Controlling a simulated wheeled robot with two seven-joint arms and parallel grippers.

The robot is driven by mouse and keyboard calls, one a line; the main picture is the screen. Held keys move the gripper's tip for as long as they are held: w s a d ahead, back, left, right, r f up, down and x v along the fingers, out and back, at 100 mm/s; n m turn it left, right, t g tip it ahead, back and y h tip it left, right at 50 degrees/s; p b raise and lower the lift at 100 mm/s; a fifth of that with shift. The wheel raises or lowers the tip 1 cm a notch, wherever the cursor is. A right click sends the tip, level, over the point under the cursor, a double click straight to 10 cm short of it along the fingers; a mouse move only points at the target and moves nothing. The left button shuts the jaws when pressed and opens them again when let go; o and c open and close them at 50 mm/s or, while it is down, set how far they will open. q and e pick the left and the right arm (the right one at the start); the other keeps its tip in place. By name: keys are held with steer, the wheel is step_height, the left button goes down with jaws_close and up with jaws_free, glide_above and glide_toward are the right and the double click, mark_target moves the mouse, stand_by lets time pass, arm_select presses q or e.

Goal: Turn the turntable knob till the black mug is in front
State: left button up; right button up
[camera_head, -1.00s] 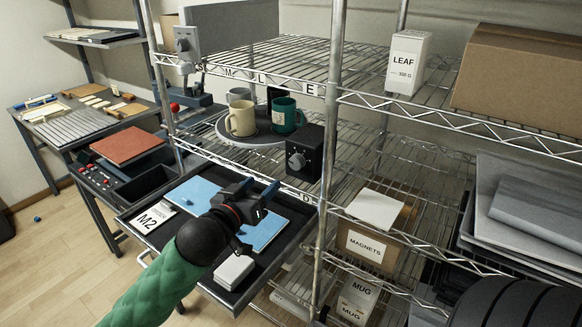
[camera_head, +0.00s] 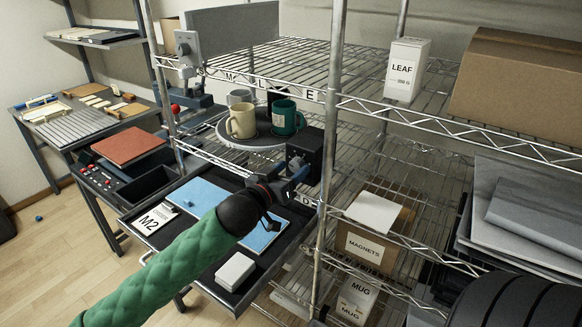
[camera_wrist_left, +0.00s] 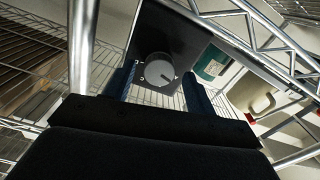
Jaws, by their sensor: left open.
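The round turntable (camera_head: 232,141) stands on the middle wire shelf. A cream mug (camera_head: 241,122) is at its front, a teal mug (camera_head: 284,118) at its right and a grey mug (camera_head: 239,96) behind. A dark shape (camera_head: 273,96) at the back, mostly hidden, may be the black mug. The black knob box (camera_head: 313,145) is right of the turntable. Its grey knob (camera_wrist_left: 159,71) shows in the left wrist view, its pointer towards the lower right. My left gripper (camera_head: 297,174) is open before the box, its fingers (camera_wrist_left: 160,78) appearing either side of the knob, contact unclear.
A shelf post (camera_head: 333,100) stands just right of the box. The shelf edge (camera_head: 215,160) runs below the turntable.

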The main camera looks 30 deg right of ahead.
arm_select(q)
steer(key=shift+w+d, duration=0.1)
steer(key=shift+d, duration=0.2)
arm_select(e)
steer(key=shift+f, duration=0.35)
arm_select(q)
steer(key=shift+c, duration=0.5)
steer(key=c, duration=0.9)
